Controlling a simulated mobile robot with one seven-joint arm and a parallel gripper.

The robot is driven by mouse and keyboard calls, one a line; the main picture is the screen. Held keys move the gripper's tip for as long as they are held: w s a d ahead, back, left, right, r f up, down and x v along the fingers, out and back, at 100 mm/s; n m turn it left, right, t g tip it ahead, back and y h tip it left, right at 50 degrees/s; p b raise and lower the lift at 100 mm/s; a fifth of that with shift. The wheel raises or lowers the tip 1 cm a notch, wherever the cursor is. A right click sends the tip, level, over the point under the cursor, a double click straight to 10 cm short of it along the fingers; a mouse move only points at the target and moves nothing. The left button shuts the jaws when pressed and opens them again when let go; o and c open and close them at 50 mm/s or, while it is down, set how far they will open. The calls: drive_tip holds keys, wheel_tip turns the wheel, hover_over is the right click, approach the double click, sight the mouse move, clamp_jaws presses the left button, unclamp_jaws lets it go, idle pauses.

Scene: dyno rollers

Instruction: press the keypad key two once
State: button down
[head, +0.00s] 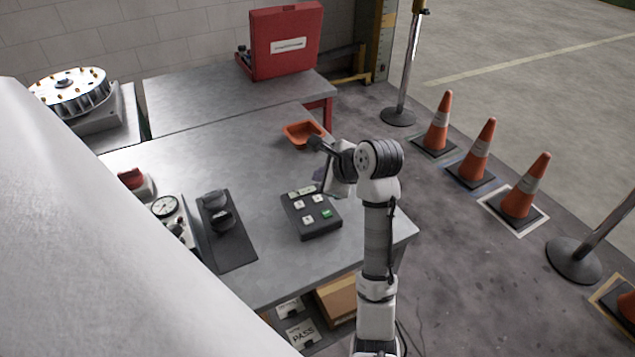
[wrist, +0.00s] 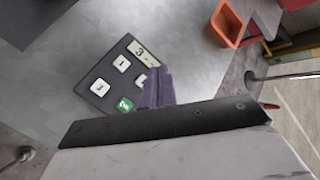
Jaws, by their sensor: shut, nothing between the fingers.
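The dark keypad (head: 316,229) lies on the grey table, with a pale display, three white keys and a green key. It also shows in the wrist view (wrist: 92,103), where its display (wrist: 137,46) appears to start with a 3. One white key (wrist: 121,63) there seems marked 1; another white key (wrist: 98,87) has an unclear mark. A third white key (wrist: 142,77), beside the display and the green key (wrist: 125,104), is partly hidden by my fingers; its digit is unreadable. My gripper (wrist: 154,72) is shut and empty, over the keypad's display-side edge; contact cannot be told.
An orange tray (head: 303,133) sits behind the keypad. A black stand (head: 229,242) and a gauge box (head: 165,207) stand to its left. A red case (head: 287,40) is on the back table. Traffic cones (head: 475,150) stand on the floor at right.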

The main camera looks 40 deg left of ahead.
sight(321, 201)
wheel_tip(321, 201, down, 2)
drive_tip(key=shift+b, duration=0.6)
drive_tip(key=shift+f, duration=1.1)
drive_tip(key=shift+f, duration=0.15)
idle(0.5)
drive_tip(key=shift+f+p, duration=0.3)
drive_tip(key=shift+p, duration=0.1)
drive_tip(key=shift+f, duration=0.4)
idle(0.6)
drive_tip(key=shift+r+p, duration=0.1)
drive_tip(key=shift+p, duration=0.25)
drive_tip(key=shift+r+p, duration=0.75)
drive_tip(key=shift+p, duration=0.5)
